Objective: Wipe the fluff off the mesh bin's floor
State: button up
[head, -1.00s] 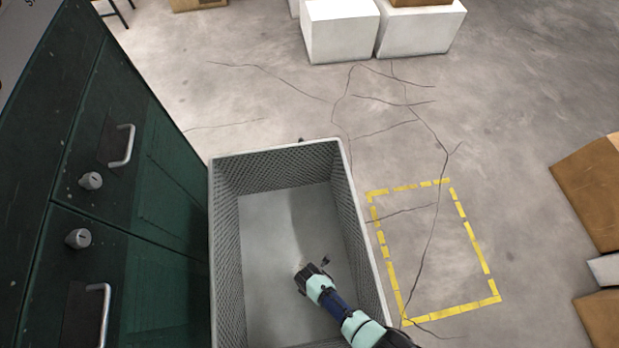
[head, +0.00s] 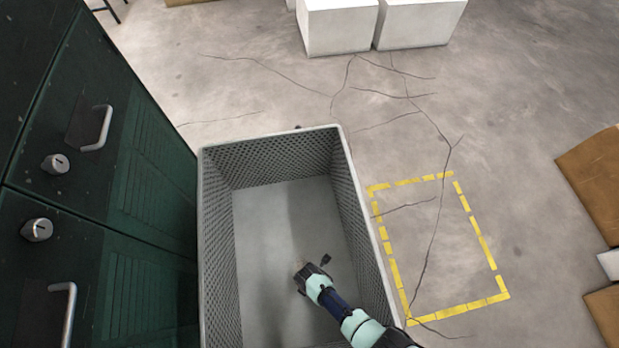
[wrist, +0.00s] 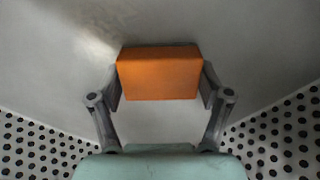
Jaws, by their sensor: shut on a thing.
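The grey mesh bin (head: 355,205) stands on the floor with its open top facing up. Its pale flat floor (head: 265,235) shows in the head view. My gripper (head: 303,277) reaches down inside the bin, near the middle of its floor. In the wrist view, my gripper (wrist: 160,88) is shut on an orange block (wrist: 158,75), a finger on each side of it. I cannot tell whether the block touches the bin floor. No fluff can be made out clearly; a pale patch lies on the floor at the upper left of the wrist view.
Perforated bin walls (wrist: 285,130) rise around the gripper. A dark green cabinet (head: 150,185) stands close on the left. Yellow tape (head: 462,308) marks a clear rectangle on the right. White boxes (head: 338,25) stand at the back, brown boxes (head: 595,180) at far right.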

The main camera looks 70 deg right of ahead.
aim_at(304, 253)
jog(key=shift+f+b, duration=0.6)
jog(key=shift+f, duration=0.05)
dwell(0.8)
jog(key=shift+w+d, duration=0.1)
jog(key=shift+w+d+b, duration=0.35)
jog(key=shift+w+d, duration=0.15)
jog(key=shift+d, duration=0.3)
jog(key=shift+w+d+b, duration=0.3)
jog(key=shift+w+d, duration=0.2)
jog(key=shift+d, duration=0.3)
jog(key=shift+d, duration=0.1)
jog(key=shift+w+d+b, duration=0.45)
jog(key=shift+w+d, duration=0.1)
jog(key=shift+d, duration=0.25)
jog(key=shift+w+d+b, duration=0.4)
jog(key=shift+w+d, duration=0.1)
jog(key=shift+d, duration=0.25)
jog(key=shift+w+d+f+b, duration=0.1)
jog(key=shift+w+d+b, duration=0.4)
jog(key=shift+d, duration=0.25)
jog(key=shift+w+d+b, duration=0.4)
jog(key=shift+d+b, duration=0.1)
jog(key=shift+d, duration=0.25)
jog(key=shift+w+d, duration=0.15)
jog(key=shift+d, duration=0.05)
